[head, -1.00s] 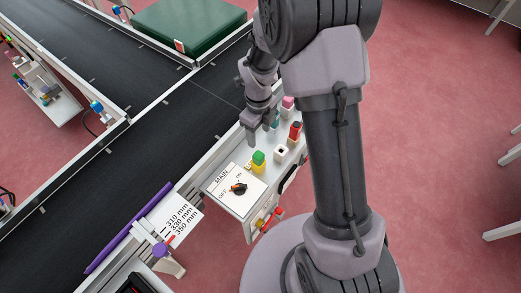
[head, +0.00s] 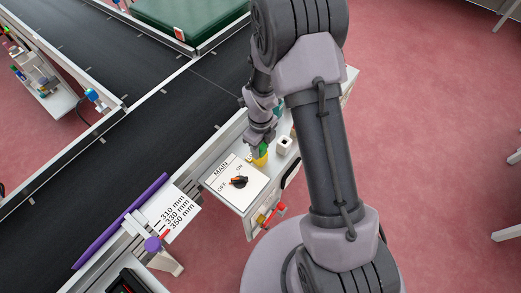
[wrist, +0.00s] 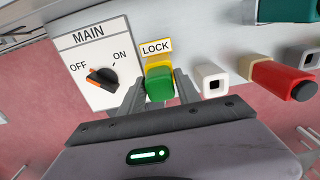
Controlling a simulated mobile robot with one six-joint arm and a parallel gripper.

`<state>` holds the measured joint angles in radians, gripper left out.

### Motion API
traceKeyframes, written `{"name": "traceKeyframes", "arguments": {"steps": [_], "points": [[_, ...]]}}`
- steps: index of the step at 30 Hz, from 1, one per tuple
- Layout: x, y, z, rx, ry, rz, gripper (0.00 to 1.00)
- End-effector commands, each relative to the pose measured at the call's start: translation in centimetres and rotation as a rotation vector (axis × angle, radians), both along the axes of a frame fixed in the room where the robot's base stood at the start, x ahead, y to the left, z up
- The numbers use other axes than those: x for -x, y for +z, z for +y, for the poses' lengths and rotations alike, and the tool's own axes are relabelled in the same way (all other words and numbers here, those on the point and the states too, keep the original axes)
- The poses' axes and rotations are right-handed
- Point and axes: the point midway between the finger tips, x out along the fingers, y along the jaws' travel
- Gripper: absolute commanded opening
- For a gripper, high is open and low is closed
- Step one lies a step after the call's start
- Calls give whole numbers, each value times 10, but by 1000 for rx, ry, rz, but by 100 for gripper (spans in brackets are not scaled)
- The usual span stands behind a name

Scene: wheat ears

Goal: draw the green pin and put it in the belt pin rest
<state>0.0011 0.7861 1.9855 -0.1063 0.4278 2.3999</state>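The green pin (wrist: 159,84) stands in a yellow holder (wrist: 156,62) under the LOCK label in the wrist view. In the head view the yellow holder (head: 261,159) shows beside the MAIN switch. My gripper (wrist: 159,88) is open, with one finger on each side of the green pin and small gaps visible. In the head view my gripper (head: 257,149) is low over the holder and hides most of the pin. A white block with an empty dark square hole (wrist: 212,80) stands just right of the pin. No label shows whether it is the belt pin rest.
The MAIN switch plate (wrist: 97,68) with a black and orange knob is left of the pin. A red pin with a dark tip (wrist: 285,80) is further right. A dark conveyor belt (head: 130,130) runs behind the panel, and a purple bar (head: 120,222) lies along its edge.

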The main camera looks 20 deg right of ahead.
Motion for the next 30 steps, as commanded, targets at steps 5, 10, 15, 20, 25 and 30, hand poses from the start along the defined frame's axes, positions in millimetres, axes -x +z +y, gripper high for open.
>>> {"name": "traceKeyframes", "arguments": {"steps": [5,10,15,20,25,30], "points": [[0,0,0,0,0,0,1],[0,0,0,0,0,0,0],[0,10,0,0,0,-1,0],[-1,57,0,0,1,-3,0],[0,93,0,1,1,-1,0],[0,108,0,1,0,1,0]]}}
